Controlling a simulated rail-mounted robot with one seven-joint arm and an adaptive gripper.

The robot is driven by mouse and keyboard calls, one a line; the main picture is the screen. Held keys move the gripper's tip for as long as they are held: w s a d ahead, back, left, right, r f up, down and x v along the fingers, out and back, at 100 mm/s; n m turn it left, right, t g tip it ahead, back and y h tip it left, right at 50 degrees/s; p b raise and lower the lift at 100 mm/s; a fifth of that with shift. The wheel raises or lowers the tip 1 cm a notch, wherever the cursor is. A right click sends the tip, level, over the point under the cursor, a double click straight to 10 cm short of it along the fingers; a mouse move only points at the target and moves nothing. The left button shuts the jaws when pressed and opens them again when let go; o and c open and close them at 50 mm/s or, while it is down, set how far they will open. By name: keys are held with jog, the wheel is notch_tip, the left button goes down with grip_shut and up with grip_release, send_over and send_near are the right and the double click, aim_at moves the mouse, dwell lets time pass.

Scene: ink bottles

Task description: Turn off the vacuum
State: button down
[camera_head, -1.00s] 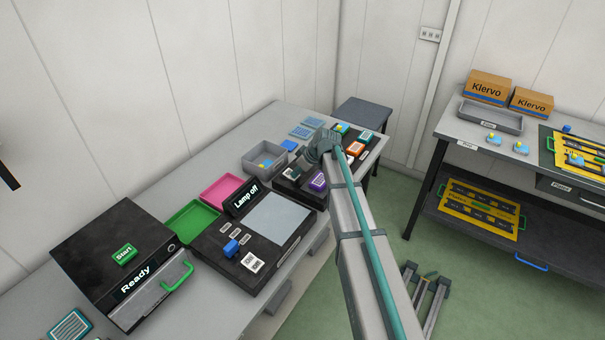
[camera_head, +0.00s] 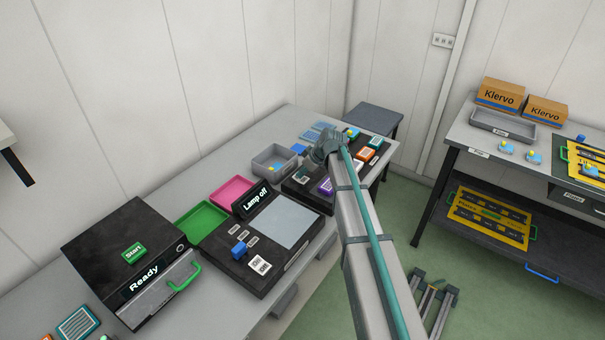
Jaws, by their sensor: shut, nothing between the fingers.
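No part in view is clearly labelled as a vacuum, and I cannot tell which control belongs to it. My gripper (camera_head: 321,152) is at the far end of my arm, over the far part of the long grey bench (camera_head: 190,195). It looks shut and empty; its fingers are small and hard to make out. It is just above or beside a dark panel (camera_head: 301,190) with coloured blocks, including a purple one (camera_head: 326,186) and an orange one (camera_head: 363,153). My arm hides part of this panel. I cannot tell whether the gripper touches anything.
A black box reading "Ready" (camera_head: 119,240) has a green Start button (camera_head: 134,253). A "Lamp off" display (camera_head: 253,199) stands on a dark station with a pale plate (camera_head: 285,221). Green (camera_head: 201,221), pink (camera_head: 231,190) and grey (camera_head: 272,159) trays sit behind. Another table (camera_head: 480,131) stands right.

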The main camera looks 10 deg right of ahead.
aim_at(303, 181)
jog(key=r, duration=0.4)
jog(key=shift+s+d+r+p, duration=0.2)
jog(key=shift+p, duration=0.2)
jog(key=s+d+f+b+v, duration=0.1)
jog(key=b+v, duration=0.1)
jog(key=v, duration=0.7)
jog(key=shift+d+b, duration=0.2)
jog(key=shift+b, duration=0.2)
jog(key=shift+s, duration=0.1)
